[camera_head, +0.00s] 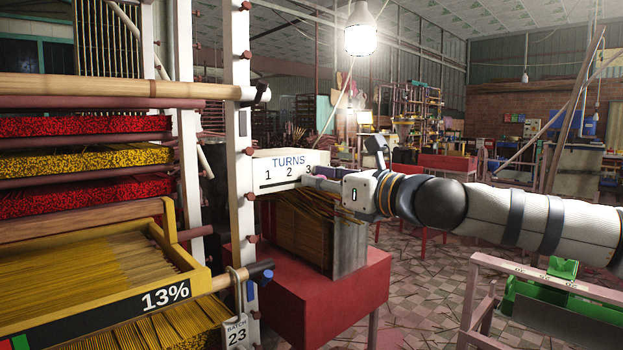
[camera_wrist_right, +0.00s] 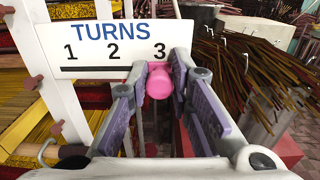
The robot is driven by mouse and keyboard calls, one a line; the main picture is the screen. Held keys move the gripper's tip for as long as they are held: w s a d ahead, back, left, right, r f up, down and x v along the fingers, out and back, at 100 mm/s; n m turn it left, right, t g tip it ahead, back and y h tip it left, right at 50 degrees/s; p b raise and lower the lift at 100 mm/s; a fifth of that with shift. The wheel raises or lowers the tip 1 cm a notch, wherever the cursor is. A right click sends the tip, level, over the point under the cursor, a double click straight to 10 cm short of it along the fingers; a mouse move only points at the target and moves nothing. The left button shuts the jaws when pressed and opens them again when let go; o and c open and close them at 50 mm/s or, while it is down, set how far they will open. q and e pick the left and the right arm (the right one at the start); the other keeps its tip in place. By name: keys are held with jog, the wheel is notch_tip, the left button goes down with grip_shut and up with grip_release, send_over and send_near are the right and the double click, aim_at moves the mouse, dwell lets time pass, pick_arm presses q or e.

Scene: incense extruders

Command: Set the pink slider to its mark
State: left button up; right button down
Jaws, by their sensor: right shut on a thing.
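The pink slider (camera_wrist_right: 159,82) shows in the right wrist view, between the purple-grey fingers of my right gripper (camera_wrist_right: 160,88). The gripper is shut on it. The slider sits just below the number 3 on the white TURNS board (camera_wrist_right: 91,44), at the right end of the scale. A black line runs under the numbers 1 and 2 and goes behind the left finger. In the head view, my right gripper (camera_head: 325,181) reaches in from the right to the lower right of the TURNS board (camera_head: 283,171). The slider is mostly hidden there by the gripper. My left gripper is not in view.
Bundles of incense sticks (camera_head: 302,232) stand behind the board on a red table (camera_head: 330,306). A white post (camera_head: 240,140) and a yellow tray (camera_head: 130,290) marked 13% are at the left. A green device (camera_head: 560,303) sits on a frame at the lower right.

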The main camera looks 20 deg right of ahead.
jog(key=shift+d+r, duration=0.15)
jog(key=shift+d, duration=0.1)
jog(key=c, duration=1.5)
grip_release()
jog(key=shift+w, duration=0.1)
jog(key=shift+o, duration=0.2)
jog(key=v, duration=1.2)
